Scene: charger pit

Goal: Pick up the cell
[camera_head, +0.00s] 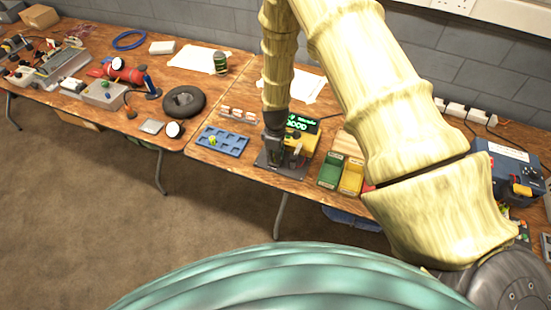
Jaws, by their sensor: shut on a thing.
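My gripper (274,153) points down over the dark base (285,169) of a yellow charger (305,141) on the right-hand table. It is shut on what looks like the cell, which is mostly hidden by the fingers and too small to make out. The charger's black display (303,123) shows green text ending in "OOD". A blue tray (232,139) with several pockets lies just left of my gripper. A small yellow-green round thing (212,141) sits in the tray's left part.
Green (331,170) and yellow (352,178) bins stand right of the charger. A row of small pale things (238,114) lies behind the tray. A dark green can (220,62) stands farther back. A black ring (184,102) and red cylinder (125,73) lie left.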

